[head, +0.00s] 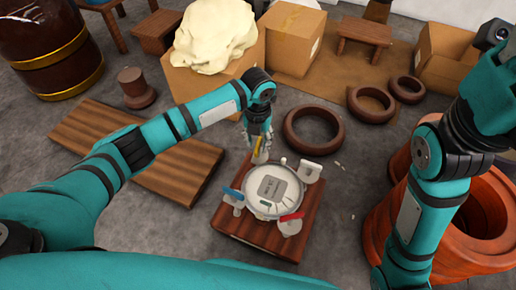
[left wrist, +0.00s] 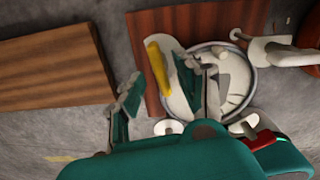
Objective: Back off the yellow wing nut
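The yellow wing nut (head: 259,146) stands at the far side of a round pale drum fixture (head: 254,204) on a wooden block (head: 232,222). My left gripper (head: 258,134) is right at this nut from above. In the left wrist view the yellow wing (left wrist: 158,67) shows between the two fingers of my left gripper (left wrist: 155,90), nearer the right finger. The fingers are apart, with a clear gap on the left side. I cannot tell whether the right finger touches the nut. My right gripper is out of view.
A blue-winged clamp (head: 232,193), a red-winged clamp (head: 291,217) and a pale-winged clamp (head: 311,170) also stand around the rim. A wooden pallet (head: 185,165) lies left. A dark ring (head: 288,125) lies behind, and orange-brown drum shells (head: 455,255) stand at right.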

